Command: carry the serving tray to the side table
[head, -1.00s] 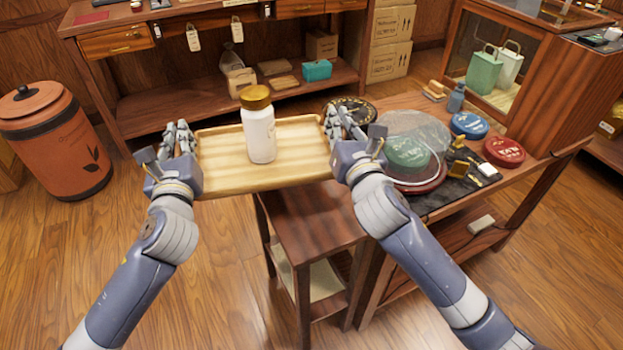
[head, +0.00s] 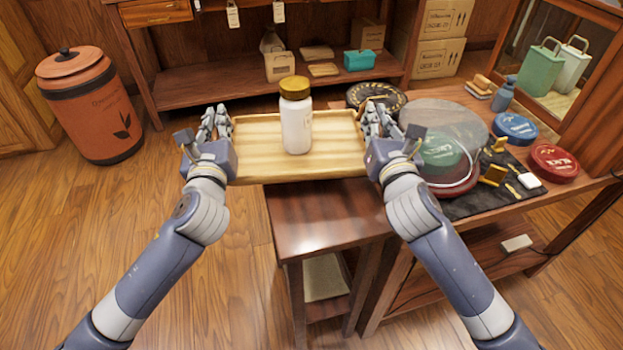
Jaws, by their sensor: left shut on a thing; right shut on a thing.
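The wooden serving tray (head: 262,168) is held between my two hands, and it looks level. My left gripper (head: 216,125) is shut on the tray's left end. My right gripper (head: 374,122) is shut on its right end. The small dark-wood side table (head: 325,215) stands below and just in front of the tray, its near top bare. The tray hides the table's far part. I cannot tell how large the gap between tray and table is.
A longer table at right holds a clear dome (head: 447,130), a blue tin (head: 514,128), a red tin (head: 554,163) and a grey bottle (head: 503,94), close to my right arm. An orange bin (head: 92,108) stands at left. Open floor lies at left.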

